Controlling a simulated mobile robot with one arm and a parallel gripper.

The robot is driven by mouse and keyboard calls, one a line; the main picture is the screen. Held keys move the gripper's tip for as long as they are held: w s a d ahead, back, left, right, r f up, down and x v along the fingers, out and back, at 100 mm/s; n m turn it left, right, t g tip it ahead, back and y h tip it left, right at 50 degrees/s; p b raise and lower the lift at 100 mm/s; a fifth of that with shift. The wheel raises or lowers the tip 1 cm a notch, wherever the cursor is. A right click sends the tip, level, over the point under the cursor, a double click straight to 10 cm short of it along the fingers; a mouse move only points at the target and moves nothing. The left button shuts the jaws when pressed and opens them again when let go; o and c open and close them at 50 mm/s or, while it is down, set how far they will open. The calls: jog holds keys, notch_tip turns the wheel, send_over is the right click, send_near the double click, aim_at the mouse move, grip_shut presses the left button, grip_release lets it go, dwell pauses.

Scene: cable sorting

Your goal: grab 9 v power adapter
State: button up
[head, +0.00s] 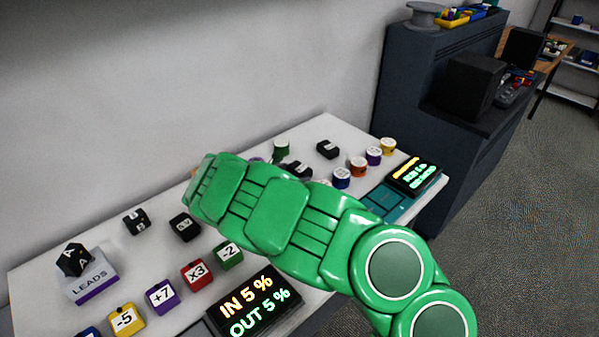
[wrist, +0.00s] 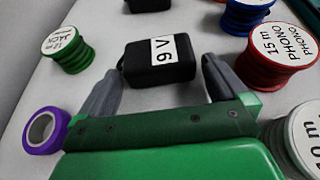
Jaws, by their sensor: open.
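A black box-shaped adapter (wrist: 150,66) with a white label, seemingly 9 V and turned in the view, lies on the white table in the wrist view. My gripper (wrist: 163,74) is open and empty, its two grey fingers apart on the near side of the adapter. The fingertips are close to its left and right sides; I cannot tell if they touch. In the head view my green arm hides the gripper and part of the table. Several black adapters show there, and I cannot tell which is this one.
In the wrist view a green spool (wrist: 65,50), a purple spool (wrist: 43,131), a red spool (wrist: 277,58) and a white spool (wrist: 303,140) surround the gripper. Another black box (wrist: 148,4) lies beyond. In the head view, number blocks and a display (head: 256,300) line the front.

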jog(key=shift+c, duration=0.2)
jog(key=c, duration=0.9)
